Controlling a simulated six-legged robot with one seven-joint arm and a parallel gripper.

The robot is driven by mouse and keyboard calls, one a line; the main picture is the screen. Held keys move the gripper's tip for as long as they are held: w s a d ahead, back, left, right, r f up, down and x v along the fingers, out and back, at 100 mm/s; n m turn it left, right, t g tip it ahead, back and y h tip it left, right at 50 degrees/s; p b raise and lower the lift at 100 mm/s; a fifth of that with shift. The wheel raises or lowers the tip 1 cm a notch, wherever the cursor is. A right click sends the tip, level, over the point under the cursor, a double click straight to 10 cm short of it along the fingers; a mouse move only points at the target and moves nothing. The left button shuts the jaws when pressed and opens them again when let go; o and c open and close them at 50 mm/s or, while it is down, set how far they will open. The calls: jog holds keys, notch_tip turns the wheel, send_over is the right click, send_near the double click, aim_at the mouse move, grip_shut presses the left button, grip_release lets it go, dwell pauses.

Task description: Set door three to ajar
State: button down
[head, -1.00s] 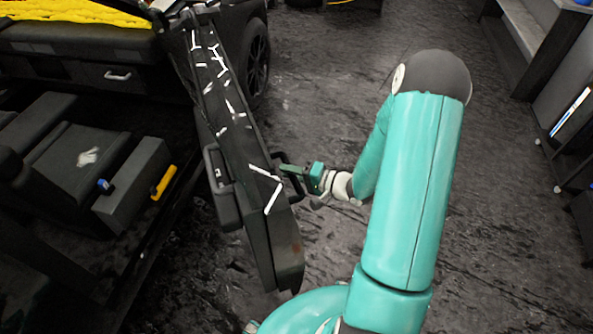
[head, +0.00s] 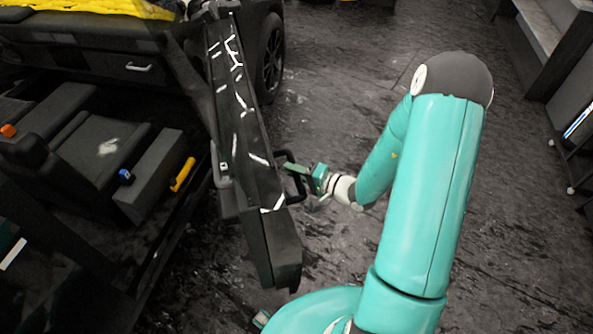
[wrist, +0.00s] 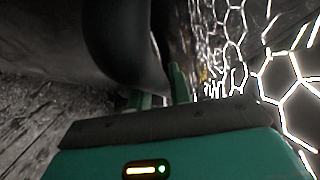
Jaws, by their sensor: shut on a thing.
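Door three, a dark car door (head: 268,245), stands open from the car at the left, seen from above with its free end toward me. The door panel also fills the right of the wrist view (wrist: 290,90), with bright honeycomb reflections. A black loop handle (head: 287,156) sticks out from its right, outer side. My gripper (head: 297,171) is at this handle from the right, shut on it. In the wrist view, my green fingertips (wrist: 160,92) are at the lower end of the dark curved handle (wrist: 115,40). The exact finger contact is partly hidden.
The car's open interior (head: 85,155) lies left of the door, with a yellow-handled item (head: 183,174) near the sill. A wheel (head: 270,58) stands behind the door. Dark shelving (head: 560,70) is at the right edge. The floor between is clear.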

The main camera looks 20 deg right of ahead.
jog(key=shift+a, duration=0.1)
dwell(0.3)
jog(key=c, duration=1.3)
grip_release()
jog(key=v, duration=1.3)
jog(key=shift+s+d, duration=0.25)
jog(key=shift+d, duration=0.05)
jog(key=shift+s+r, duration=0.1)
